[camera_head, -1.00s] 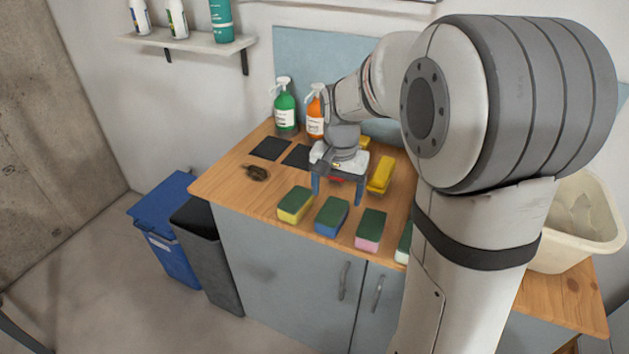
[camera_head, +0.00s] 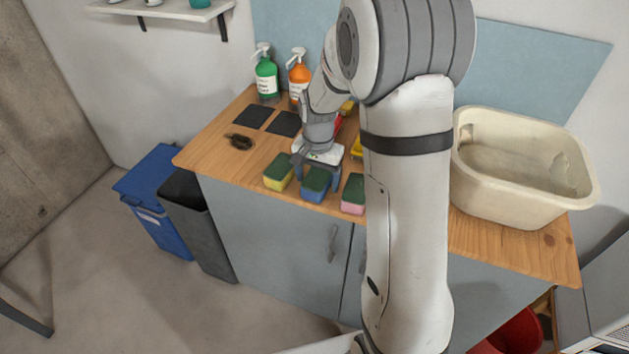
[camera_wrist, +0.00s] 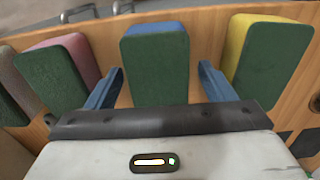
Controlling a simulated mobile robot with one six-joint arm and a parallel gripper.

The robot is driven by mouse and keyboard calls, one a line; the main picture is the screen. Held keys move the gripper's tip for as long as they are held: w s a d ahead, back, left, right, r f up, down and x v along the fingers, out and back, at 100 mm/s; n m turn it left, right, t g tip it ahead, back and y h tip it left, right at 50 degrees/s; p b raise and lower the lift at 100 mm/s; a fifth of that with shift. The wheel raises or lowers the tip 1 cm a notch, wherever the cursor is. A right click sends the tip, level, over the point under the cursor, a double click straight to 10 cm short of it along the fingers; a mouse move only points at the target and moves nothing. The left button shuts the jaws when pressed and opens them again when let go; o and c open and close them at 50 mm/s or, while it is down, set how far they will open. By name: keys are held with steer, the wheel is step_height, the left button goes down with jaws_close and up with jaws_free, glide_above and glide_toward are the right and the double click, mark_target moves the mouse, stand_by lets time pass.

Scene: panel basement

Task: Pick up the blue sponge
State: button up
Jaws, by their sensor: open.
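The blue sponge (camera_head: 314,184) has a dark green top and lies near the front edge of the wooden worktop. In the wrist view the blue sponge (camera_wrist: 155,66) sits between the two blue fingers, with some space on each side. My gripper (camera_head: 318,182) is open and low over the worktop at the blue sponge. In the wrist view my gripper (camera_wrist: 158,86) has its fingers apart and holds nothing. In the head view the gripper partly covers the back of the sponge.
A yellow sponge (camera_head: 278,172) is on the left of the blue one and a pink sponge (camera_head: 353,194) on the right, both close by. A cream basin (camera_head: 520,205) sits on the right. Dark squares (camera_head: 285,123) lie behind.

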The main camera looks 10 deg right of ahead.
steer(key=shift+c, duration=0.4)
steer(key=c, duration=1)
steer(key=shift+o, duration=0.2)
